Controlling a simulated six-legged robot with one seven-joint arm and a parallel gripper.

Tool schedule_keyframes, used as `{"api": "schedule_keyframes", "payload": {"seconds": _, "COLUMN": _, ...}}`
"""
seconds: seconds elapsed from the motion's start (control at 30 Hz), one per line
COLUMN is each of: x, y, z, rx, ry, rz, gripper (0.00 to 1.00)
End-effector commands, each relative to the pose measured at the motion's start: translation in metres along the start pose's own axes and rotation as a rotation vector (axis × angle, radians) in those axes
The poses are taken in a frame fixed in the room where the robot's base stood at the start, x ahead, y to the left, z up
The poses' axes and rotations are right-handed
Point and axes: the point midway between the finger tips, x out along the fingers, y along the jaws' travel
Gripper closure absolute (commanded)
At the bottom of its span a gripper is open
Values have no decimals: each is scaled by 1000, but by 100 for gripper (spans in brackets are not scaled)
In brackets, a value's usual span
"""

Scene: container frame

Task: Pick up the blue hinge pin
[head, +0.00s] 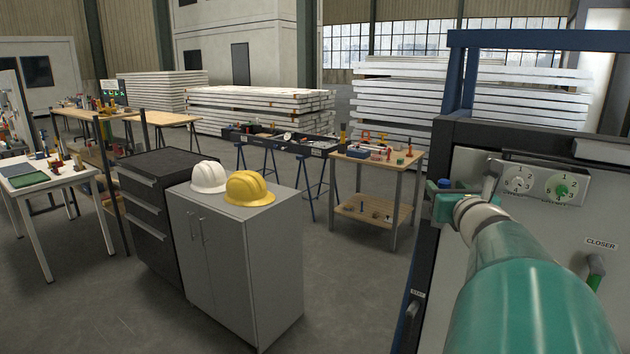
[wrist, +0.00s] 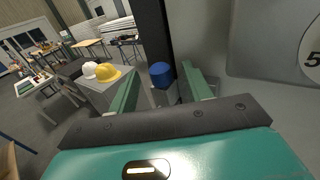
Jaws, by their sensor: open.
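The blue hinge pin (wrist: 161,75) shows in the wrist view as a short blue cylinder on a grey bracket, against a dark upright post. In the head view its blue top (head: 445,184) shows at the left edge of the grey panel, partly hidden by my gripper. My gripper (wrist: 160,68) is open, with one green finger on each side of the pin in the wrist view and a gap visible beside it. Whether either finger touches the pin I cannot tell. In the head view my gripper (head: 447,206) is at the frame's left post.
The grey panel (head: 500,235) beside my gripper carries numbered dials (head: 540,183) and a green handle (head: 596,268) under a CLOSER label. A grey cabinet (head: 245,270) with two hard hats and a workbench (head: 395,168) stand farther left. Open floor lies between.

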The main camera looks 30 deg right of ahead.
Motion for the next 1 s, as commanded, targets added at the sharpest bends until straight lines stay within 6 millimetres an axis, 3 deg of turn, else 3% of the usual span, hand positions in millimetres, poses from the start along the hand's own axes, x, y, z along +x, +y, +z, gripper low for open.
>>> {"api": "schedule_keyframes", "payload": {"seconds": 0.23, "x": -4, "y": 0, "z": 0, "rx": 0, "ry": -1, "rz": -1, "gripper": 52}}
{"api": "schedule_keyframes", "payload": {"seconds": 0.47, "x": -4, "y": 0, "z": 0, "rx": -1, "ry": 0, "rz": -1, "gripper": 98}}
{"api": "schedule_keyframes", "payload": {"seconds": 0.83, "x": -2, "y": 0, "z": 0, "rx": 0, "ry": 3, "rz": -1, "gripper": 99}}
{"api": "schedule_keyframes", "payload": {"seconds": 1.0, "x": 0, "y": 0, "z": 11, "rx": -1, "ry": 1, "rz": 2, "gripper": 99}}
